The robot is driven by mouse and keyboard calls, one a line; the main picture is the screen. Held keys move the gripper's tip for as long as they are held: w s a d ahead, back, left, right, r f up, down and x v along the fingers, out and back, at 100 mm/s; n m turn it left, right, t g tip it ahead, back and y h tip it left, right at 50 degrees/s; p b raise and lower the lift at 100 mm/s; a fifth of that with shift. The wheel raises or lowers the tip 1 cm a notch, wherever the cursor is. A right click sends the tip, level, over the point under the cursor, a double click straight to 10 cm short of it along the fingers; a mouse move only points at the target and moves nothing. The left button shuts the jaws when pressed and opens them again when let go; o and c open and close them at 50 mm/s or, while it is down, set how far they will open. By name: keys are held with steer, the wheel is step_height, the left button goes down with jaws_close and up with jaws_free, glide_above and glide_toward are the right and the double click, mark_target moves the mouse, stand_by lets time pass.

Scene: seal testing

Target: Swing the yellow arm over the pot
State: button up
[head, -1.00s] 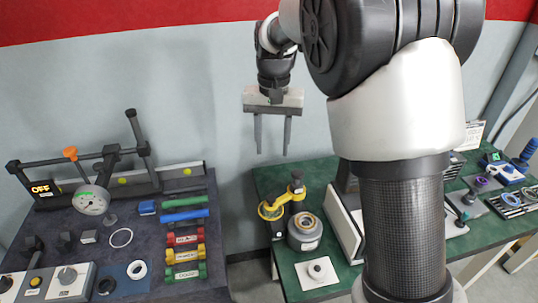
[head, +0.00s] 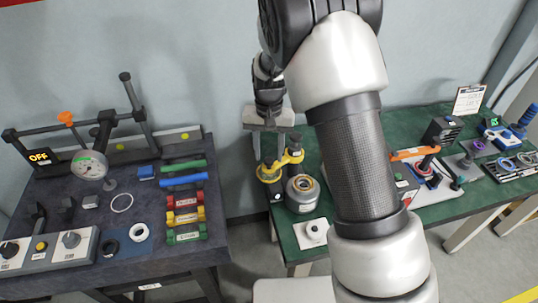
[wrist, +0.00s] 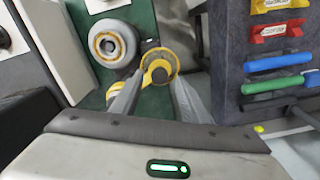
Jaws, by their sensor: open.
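The yellow arm (head: 292,157) stands on the green bench, with its ring end (head: 268,173) off to the left of the pot. The grey pot (head: 302,193) with a tan ring on top stands just right of it. My gripper (head: 270,155) is open and empty, pointing down at the yellow arm. In the wrist view, the yellow arm (wrist: 158,61) shows between and beyond the fingertips of my gripper (wrist: 154,77). The pot (wrist: 112,43) is to the left there. Whether a finger touches the yellow arm cannot be told.
A white plate with a knob (head: 314,232) lies in front of the pot. My arm hides part of the green bench (head: 440,110). A dark table (head: 60,210) at left holds a gauge (head: 89,166) and coloured bars. A gap separates the two tables.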

steer(key=shift+f, duration=0.8)
jaws_close()
